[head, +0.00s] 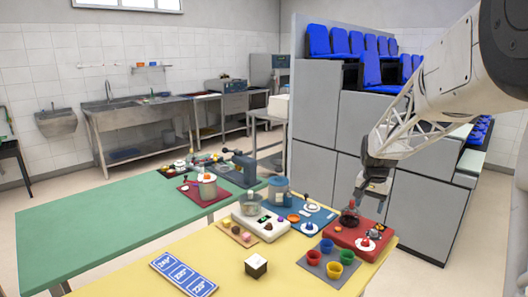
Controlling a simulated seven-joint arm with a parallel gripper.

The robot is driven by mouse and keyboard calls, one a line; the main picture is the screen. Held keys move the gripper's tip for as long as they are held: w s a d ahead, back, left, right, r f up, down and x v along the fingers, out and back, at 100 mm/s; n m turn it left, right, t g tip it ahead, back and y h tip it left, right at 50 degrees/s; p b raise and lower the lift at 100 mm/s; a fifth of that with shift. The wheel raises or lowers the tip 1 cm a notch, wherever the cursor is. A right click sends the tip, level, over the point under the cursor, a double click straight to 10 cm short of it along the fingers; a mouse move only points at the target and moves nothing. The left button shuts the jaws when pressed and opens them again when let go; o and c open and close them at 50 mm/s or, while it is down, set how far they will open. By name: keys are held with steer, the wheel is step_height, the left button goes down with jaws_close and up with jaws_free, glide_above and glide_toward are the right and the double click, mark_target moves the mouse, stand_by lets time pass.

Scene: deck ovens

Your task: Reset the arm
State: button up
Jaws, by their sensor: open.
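My gripper (370,197) hangs from my white arm at the right of the head view. It points down above the right part of the yellow table (225,278). Its jaws are open, and the fingertips are small and hard to make out. A dark round flask (349,215) with a red top stands on a red board (369,251) just below and left of the gripper. I cannot tell whether the fingers touch it; nothing clearly sits between them.
A grey tray with coloured cups (332,269) stands in front of the red board. A dark cube with a white top (255,266) and a blue card strip (183,273) lie further left. A green table (110,232) adjoins. Grey stands with blue seats (345,42) rise behind my gripper.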

steer(key=s+a+r+n, duration=0.1)
steer(key=s+a+r, duration=0.15)
steer(key=s, duration=0.35)
steer(key=s+a+r+n+t, duration=0.1)
steer(key=s+a+r, duration=0.15)
steer(key=s, duration=0.35)
steer(key=s+a+r+n, duration=0.1)
steer(key=s+a+r, duration=0.1)
steer(key=s+a, duration=0.35)
steer(key=s+a+f+n, duration=0.1)
steer(key=s+a+n, duration=0.1)
steer(key=s, duration=0.9)
steer(key=s+a+f+n, duration=0.1)
steer(key=s+f, duration=0.1)
steer(key=s, duration=0.9)
steer(key=shift+s+a+n+t, duration=0.35)
steer(key=shift+a+n+t, duration=0.05)
steer(key=shift+w, duration=0.1)
